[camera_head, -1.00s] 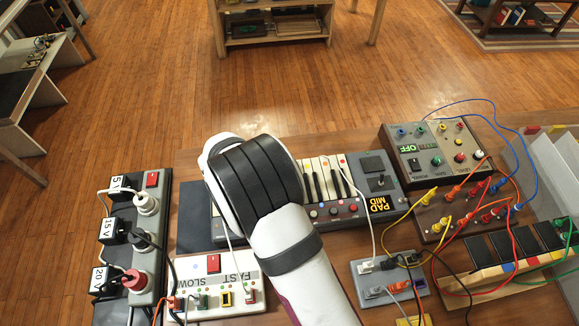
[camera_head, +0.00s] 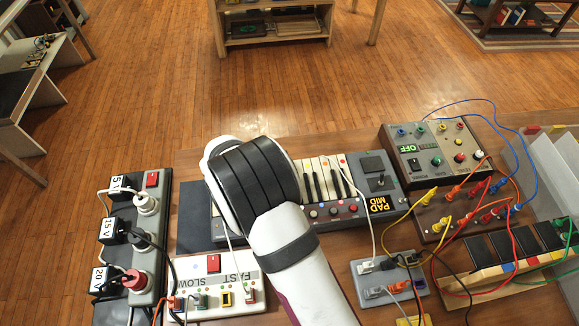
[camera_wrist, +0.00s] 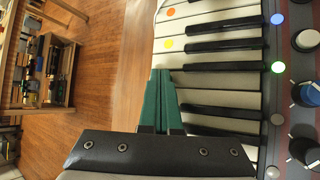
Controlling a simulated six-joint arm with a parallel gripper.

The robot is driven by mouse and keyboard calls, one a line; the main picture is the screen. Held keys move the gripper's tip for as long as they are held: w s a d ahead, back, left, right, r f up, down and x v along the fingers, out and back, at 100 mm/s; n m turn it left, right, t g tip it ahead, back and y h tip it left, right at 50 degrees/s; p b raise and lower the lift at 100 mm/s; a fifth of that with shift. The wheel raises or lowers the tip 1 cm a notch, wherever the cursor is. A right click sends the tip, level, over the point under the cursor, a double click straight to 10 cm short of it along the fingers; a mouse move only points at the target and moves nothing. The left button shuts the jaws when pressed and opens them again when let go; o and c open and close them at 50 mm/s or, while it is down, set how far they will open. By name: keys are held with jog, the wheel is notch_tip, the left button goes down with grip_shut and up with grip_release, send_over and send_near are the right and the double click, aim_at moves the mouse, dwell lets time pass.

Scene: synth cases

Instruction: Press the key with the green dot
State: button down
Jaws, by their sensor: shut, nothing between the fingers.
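The keyboard (camera_head: 322,178) with white and black keys stands on the table, partly hidden by my arm; it also shows in the wrist view (camera_wrist: 225,84). In the wrist view, one white key has a yellow dot (camera_wrist: 166,44) and another an orange dot (camera_wrist: 171,11). I see no green dot on a key; my gripper hides some key ends. My gripper (camera_wrist: 160,73) has green fingers, shut and empty, at the white keys' outer ends just past the yellow dot. I cannot tell if the tips touch a key. In the head view my arm hides the gripper.
A switch box (camera_head: 214,264), a power strip (camera_head: 151,183) and cabled boxes (camera_head: 433,150) stand around.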

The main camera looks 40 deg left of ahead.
jog(key=shift+r, duration=0.95)
jog(key=shift+r, duration=0.1)
notch_tip(320, 180, up, 5)
jog(key=shift+f, duration=0.1)
dwell(0.8)
